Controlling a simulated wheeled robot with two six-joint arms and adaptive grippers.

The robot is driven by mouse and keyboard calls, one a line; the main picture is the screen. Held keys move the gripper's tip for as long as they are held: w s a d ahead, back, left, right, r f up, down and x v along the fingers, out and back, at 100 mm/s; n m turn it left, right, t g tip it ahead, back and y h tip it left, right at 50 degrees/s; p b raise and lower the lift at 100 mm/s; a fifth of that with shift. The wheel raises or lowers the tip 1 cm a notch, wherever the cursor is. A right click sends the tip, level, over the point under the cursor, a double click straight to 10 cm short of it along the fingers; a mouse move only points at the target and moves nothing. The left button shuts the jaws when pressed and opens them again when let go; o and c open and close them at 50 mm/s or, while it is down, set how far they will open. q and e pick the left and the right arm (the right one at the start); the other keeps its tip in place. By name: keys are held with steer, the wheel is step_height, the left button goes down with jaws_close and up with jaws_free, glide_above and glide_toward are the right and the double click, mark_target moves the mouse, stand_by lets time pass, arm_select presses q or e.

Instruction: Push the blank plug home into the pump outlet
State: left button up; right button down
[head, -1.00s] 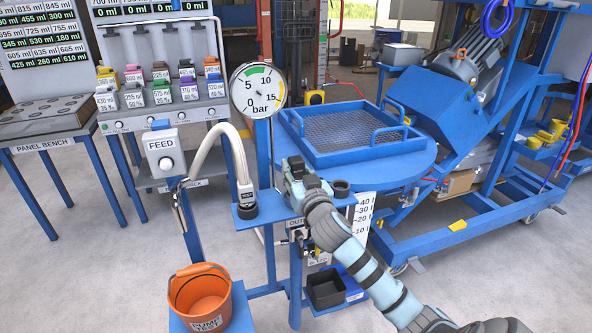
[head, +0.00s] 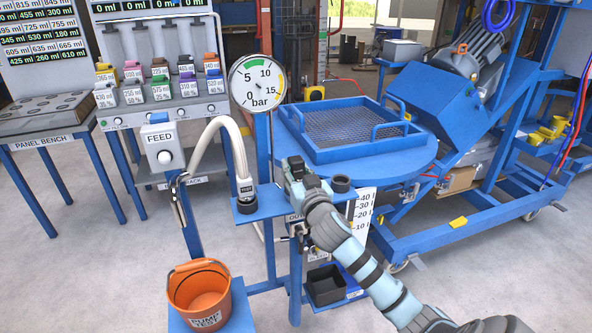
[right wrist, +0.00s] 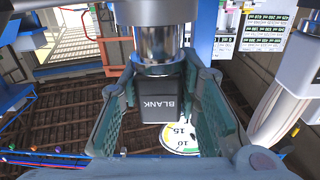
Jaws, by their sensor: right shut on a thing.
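In the right wrist view, a dark block marked BLANK (right wrist: 158,108), the blank plug, sits between the two fingers of my right gripper (right wrist: 160,118), which is shut on it. A shiny metal cylinder (right wrist: 158,40) with a dark collar lines up with the plug; I cannot tell how far one sits in the other. In the head view, my right gripper (head: 292,168) is at the blue pump stand, above a partly hidden label beginning "OUT" (head: 294,218). My left gripper is not in view.
A pressure gauge (head: 258,82) stands just behind the gripper. A hose (head: 238,150) ends in a fitting on the stand's blue shelf, left of the gripper. A dark ring (head: 340,183) is close on the right. An orange bucket (head: 199,292) stands below left.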

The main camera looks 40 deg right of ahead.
steer(key=shift+f+b, duration=0.85)
steer(key=shift+f, duration=0.35)
steer(key=c, duration=1.1)
jaws_free()
steer(key=shift+r, duration=0.1)
steer(key=v, duration=1.2)
